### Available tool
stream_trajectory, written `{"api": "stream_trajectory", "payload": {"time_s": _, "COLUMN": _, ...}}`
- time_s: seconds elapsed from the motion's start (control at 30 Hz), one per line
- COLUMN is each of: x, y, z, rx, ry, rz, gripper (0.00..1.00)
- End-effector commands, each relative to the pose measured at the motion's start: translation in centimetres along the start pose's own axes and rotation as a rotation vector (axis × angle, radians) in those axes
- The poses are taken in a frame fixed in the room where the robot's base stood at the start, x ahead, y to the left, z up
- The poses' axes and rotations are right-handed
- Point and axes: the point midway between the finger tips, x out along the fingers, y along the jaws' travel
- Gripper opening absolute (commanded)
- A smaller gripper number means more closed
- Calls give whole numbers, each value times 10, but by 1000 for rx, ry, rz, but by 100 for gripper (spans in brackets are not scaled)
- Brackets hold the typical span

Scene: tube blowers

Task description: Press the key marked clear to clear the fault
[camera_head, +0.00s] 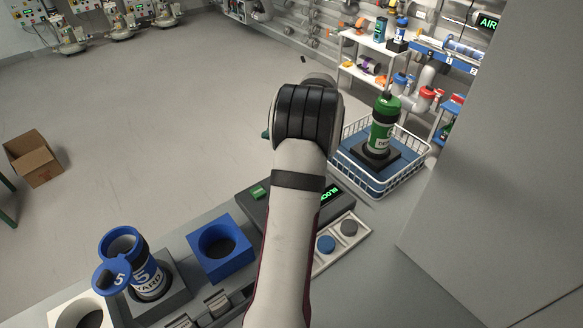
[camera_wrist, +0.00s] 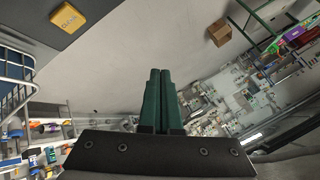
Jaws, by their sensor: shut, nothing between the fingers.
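A yellow key (camera_wrist: 69,17) with small dark lettering, which seems to read clear, sits on a dark grey surface at the top left of the wrist view. My gripper (camera_wrist: 160,72) has green fingers that lie together, shut and empty. In the wrist view the fingertips are to the right of the key and lower in the picture, apart from it. In the head view the dark console (camera_head: 252,205) shows a green key (camera_head: 258,191) and a green-lit display (camera_head: 331,194), partly behind my arm. The yellow key is not visible there, and my gripper is mostly hidden by my arm.
A white wire basket (camera_head: 378,188) holding a green bottle (camera_head: 382,125) stands right of the console. A blue square socket (camera_head: 220,250) and a blue-topped tube (camera_head: 146,272) are at the left. A panel with a blue round button (camera_head: 326,244) lies in front.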

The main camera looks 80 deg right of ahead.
Motion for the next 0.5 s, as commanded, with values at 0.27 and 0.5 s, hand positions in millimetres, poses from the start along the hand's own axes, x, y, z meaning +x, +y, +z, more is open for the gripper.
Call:
{"api": "stream_trajectory", "payload": {"time_s": 0.27, "x": -9, "y": 79, "z": -6, "rx": 62, "ry": 72, "rz": 33, "gripper": 0}}
{"api": "stream_trajectory", "payload": {"time_s": 0.5, "x": -10, "y": 86, "z": -7, "rx": 66, "ry": 79, "rz": 36, "gripper": 0}}
